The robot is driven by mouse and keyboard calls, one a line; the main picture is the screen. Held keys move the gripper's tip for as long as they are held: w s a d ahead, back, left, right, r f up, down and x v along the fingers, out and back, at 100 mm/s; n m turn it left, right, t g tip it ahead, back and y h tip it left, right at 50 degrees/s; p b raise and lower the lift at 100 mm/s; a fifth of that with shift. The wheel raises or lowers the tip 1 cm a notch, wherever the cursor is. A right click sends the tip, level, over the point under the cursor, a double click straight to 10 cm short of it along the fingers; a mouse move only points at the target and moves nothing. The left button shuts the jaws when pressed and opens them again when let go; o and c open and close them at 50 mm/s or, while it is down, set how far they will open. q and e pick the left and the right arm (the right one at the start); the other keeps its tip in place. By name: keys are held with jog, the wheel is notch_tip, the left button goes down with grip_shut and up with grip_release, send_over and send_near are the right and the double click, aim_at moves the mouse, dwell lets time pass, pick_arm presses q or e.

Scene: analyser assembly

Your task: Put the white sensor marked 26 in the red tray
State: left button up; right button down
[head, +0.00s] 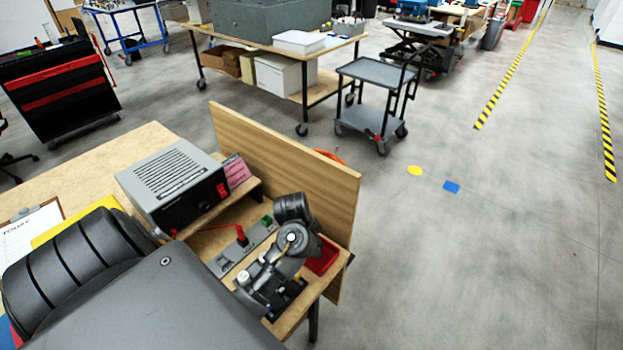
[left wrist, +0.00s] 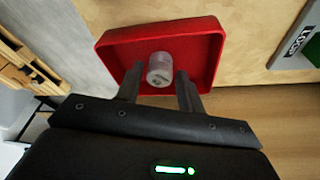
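The red tray (left wrist: 213,48) lies on a wooden surface in the left wrist view. In the head view the red tray (head: 326,257) shows only in part behind my left wrist. A small whitish cylinder, the sensor (left wrist: 160,69), is inside the tray outline and appears to rest on its floor. Its number cannot be read. My left gripper (left wrist: 159,78) has one finger on each side of the sensor, with narrow gaps visible, so it looks open. The sensor is hidden in the head view. My right gripper is in neither view.
A grey device (head: 175,185) stands on the bench, left of a wooden upright panel (head: 285,165). A grey strip with a red plug (head: 242,238) lies near my left wrist. A clipboard (head: 30,235) is at the left.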

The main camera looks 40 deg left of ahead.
pick_arm(q)
jog(key=shift+o, duration=0.9)
jog(key=shift+r, duration=0.25)
jog(key=p+v, duration=0.8)
jog(key=v, duration=0.4)
jog(key=shift+r, duration=0.4)
jog(key=shift+w+f, duration=0.1)
jog(key=shift+f, duration=0.05)
